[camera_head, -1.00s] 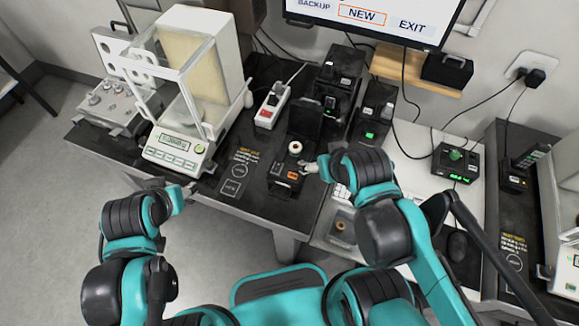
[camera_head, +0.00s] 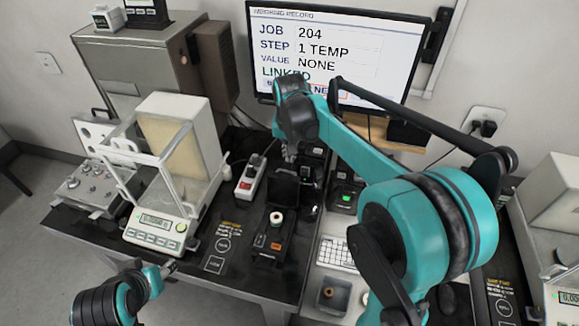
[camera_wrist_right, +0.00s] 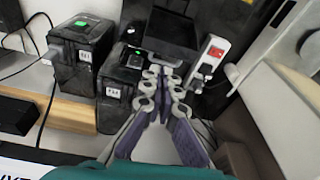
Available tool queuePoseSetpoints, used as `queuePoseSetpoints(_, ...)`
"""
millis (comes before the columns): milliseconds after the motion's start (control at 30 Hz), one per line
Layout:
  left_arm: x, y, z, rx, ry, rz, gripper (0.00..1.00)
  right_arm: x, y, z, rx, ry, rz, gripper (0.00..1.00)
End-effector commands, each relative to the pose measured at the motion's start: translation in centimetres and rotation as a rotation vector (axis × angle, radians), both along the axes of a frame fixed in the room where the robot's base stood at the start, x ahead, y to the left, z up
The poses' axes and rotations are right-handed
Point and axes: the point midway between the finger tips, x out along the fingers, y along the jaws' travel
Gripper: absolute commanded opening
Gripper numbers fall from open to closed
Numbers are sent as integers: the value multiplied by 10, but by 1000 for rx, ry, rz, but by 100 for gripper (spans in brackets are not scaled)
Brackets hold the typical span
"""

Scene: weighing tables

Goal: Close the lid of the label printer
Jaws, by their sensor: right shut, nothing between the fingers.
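The label printer (camera_head: 268,243) is a black unit on the dark table, with a pale label roll in it and an orange button on its front. Its black lid (camera_head: 284,187) stands upright at the back, so the printer is open. My right gripper (camera_head: 290,155) is above and behind the lid, pointing down, shut and empty. In the right wrist view its fingers (camera_wrist_right: 167,72) lie together close to the black lid panel (camera_wrist_right: 175,32); I cannot tell whether they touch. My left gripper (camera_head: 168,268) is small at the table's front edge; its jaw state is unclear.
A balance with a glass case (camera_head: 160,222) stands left of the printer. A power strip (camera_head: 250,178) lies between them. Small black devices (camera_head: 345,195) stand to the right, and a monitor (camera_head: 335,55) hangs behind. A keyboard (camera_head: 337,253) lies to the right.

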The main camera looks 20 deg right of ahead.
Motion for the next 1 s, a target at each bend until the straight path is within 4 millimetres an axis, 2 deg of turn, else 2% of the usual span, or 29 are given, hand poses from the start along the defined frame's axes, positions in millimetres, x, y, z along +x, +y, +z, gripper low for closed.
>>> queuePoseSetpoints(33,0,0,3,0,0,0,48,13,-3,-4,2,20,-25,0)
queuePoseSetpoints(200,0,0,6,0,0,0,48,33,-8,-17,4,62,-81,0)
queuePoseSetpoints(367,0,0,2,0,0,0,48,37,-9,-29,5,70,-91,0)
queuePoseSetpoints(800,0,0,-21,0,0,0,48,44,-15,-103,5,69,-90,0)
queuePoseSetpoints(1000,0,0,-24,0,0,0,48,46,-16,-117,5,69,-89,0)
